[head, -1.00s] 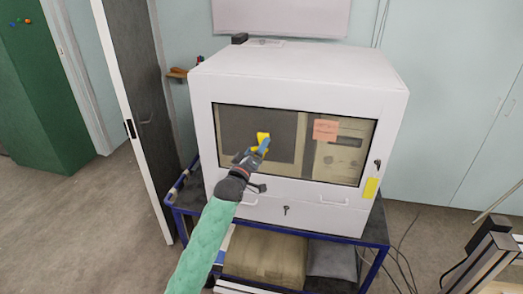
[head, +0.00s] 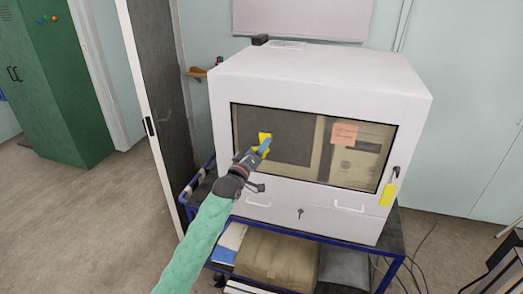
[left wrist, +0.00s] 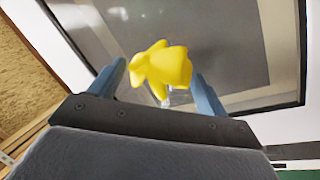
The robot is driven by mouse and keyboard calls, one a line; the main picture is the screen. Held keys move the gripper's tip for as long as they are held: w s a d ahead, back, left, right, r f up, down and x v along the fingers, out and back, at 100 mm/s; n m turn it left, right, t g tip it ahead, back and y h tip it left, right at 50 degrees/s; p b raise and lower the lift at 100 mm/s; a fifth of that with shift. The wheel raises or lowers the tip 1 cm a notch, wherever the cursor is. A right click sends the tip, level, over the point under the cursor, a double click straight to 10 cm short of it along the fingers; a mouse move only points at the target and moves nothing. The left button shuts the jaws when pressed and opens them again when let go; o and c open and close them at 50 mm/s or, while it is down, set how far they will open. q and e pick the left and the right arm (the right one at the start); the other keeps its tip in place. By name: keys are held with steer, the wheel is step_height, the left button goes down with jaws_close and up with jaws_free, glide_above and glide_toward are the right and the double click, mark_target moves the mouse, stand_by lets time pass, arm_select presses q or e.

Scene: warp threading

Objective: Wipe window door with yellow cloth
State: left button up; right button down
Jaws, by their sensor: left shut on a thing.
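The window door (head: 290,140) is a dark glass pane in the front of a white cabinet (head: 320,75). My left gripper (head: 262,149) is in front of the left half of the glass, shut on the yellow cloth (head: 264,138). In the left wrist view the bunched yellow cloth (left wrist: 163,68) shows between the blue fingers of the left gripper (left wrist: 160,85), with the window door (left wrist: 215,45) behind it. Whether the cloth touches the glass is hard to tell. My right gripper is not in view.
The cabinet stands on a blue-framed cart (head: 395,250) with a brown bag (head: 275,258) below. An orange note (head: 344,134) is on the glass. A yellow tag (head: 388,194) hangs at the right. A green locker (head: 55,80) stands left; the floor there is clear.

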arm_select(q)
steer(key=shift+s, duration=0.1)
steer(key=shift+s+a+p, duration=0.3)
steer(key=shift+s+p, duration=0.05)
steer(key=shift+s, duration=0.6)
steer(key=shift+s+a+p, duration=0.25)
steer(key=shift+s+p, duration=0.15)
steer(key=shift+s, duration=0.5)
steer(key=shift+s+a+p, duration=0.3)
steer(key=shift+s+p, duration=0.05)
steer(key=shift+s, duration=0.6)
steer(key=s, duration=0.1)
steer(key=s+a+p, duration=0.1)
steer(key=s, duration=0.1)
